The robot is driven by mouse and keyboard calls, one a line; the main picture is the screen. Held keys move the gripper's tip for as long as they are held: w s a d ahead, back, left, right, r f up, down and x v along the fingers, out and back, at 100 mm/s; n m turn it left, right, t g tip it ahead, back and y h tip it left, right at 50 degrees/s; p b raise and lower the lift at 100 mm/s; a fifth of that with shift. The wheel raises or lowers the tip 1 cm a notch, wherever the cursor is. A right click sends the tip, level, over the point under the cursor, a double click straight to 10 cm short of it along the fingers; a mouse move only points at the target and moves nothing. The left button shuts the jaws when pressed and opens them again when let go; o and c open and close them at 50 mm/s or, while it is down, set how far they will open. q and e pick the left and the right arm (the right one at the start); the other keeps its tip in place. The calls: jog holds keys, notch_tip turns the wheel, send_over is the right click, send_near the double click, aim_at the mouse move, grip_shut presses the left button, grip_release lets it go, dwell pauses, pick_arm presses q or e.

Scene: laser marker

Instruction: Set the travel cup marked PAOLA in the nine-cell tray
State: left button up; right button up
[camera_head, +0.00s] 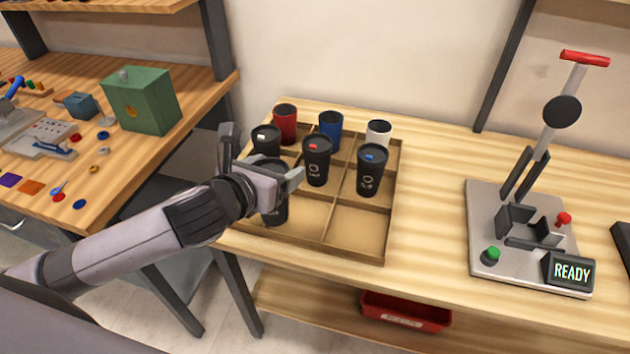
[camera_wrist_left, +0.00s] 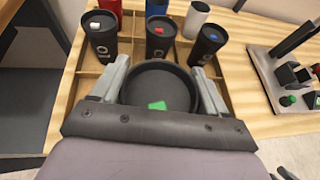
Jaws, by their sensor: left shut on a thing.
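My left gripper (camera_head: 262,163) is shut on a black travel cup (camera_head: 275,210), with one finger on each side. In the left wrist view this cup (camera_wrist_left: 160,84) shows its round dark lid and a green tab. The cup is upright at the front left cell of the wooden nine-cell tray (camera_head: 358,228); I cannot tell whether its base touches the floor. Its name marking is not readable. The tray's front middle and front right cells are empty. My right gripper is not in view.
The tray's middle row holds black cups with white (camera_head: 265,139), red (camera_head: 317,160) and blue (camera_head: 371,170) tabs. Behind stand red (camera_head: 285,124), blue (camera_head: 331,130) and white (camera_head: 379,133) cups. A marking press (camera_head: 520,235) with a READY display stands right. Bare tabletop lies between.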

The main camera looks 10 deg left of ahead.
pick_arm(q)
jog(key=w+d+r+m+h+b, duration=0.1)
jog(key=w+d+r+h, duration=0.15)
jog(key=r, duration=0.35)
jog(key=w+d+r+m+h, duration=0.1)
jog(key=w+r+m, duration=0.1)
jog(key=w+r, duration=0.3)
notch_tip(320, 180, down, 18)
jog(key=s+b, duration=0.1)
jog(key=b, duration=0.1)
jog(key=shift+s+f+g, duration=0.15)
jog(key=shift+f+g, duration=0.05)
jog(key=shift+g, duration=0.1)
jog(key=shift+d+f, duration=0.1)
jog(key=shift+f, duration=0.05)
jog(key=o, duration=0.7)
notch_tip(320, 180, up, 5)
send_over(268, 223)
jog(key=shift+w, duration=0.25)
jog(key=shift+f, duration=0.1)
